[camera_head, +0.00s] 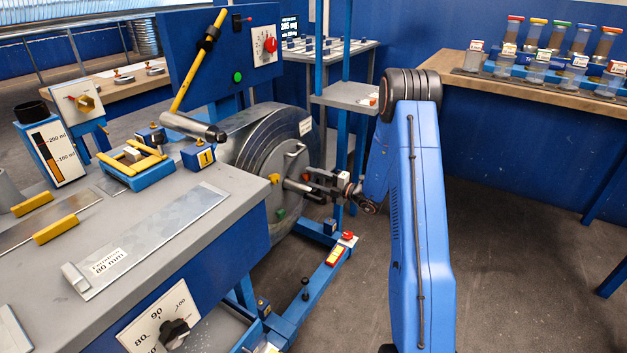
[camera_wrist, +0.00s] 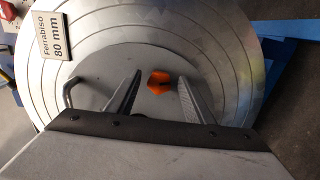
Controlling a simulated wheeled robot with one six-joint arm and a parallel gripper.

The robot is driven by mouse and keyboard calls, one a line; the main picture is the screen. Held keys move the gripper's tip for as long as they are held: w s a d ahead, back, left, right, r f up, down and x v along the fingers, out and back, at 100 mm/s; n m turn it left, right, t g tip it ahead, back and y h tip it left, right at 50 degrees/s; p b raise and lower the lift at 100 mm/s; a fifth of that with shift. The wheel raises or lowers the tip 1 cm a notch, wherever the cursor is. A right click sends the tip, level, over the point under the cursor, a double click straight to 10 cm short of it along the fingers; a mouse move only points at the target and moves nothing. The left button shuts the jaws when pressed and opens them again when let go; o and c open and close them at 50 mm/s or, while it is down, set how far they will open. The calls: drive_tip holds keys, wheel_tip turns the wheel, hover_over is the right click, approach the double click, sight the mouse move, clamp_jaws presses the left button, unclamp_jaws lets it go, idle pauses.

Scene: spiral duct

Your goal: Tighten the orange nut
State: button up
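The orange nut (camera_wrist: 160,82) sits on the face of the large grey metal disc (camera_wrist: 100,70). I cannot tell how far the fingertips are from the disc face. In the head view my gripper (camera_head: 316,182) reaches from the right toward the middle of the spiral disc (camera_head: 250,135). A small yellow-orange piece (camera_head: 274,178) shows on the disc there; I cannot tell if it is the nut.
A curved handle (camera_wrist: 70,92) stands on the disc left of my fingers, below a "Ferrabiso 80 mm" label (camera_wrist: 55,36). A grey-topped bench (camera_head: 225,178) is at the left. A blue post (camera_head: 347,60) with a shelf stands close to my arm. Floor at the right is clear.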

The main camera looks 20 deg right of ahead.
drive_tip(key=v, duration=1.7)
drive_tip(key=shift+s, duration=0.2)
drive_tip(key=shift+d, duration=0.15)
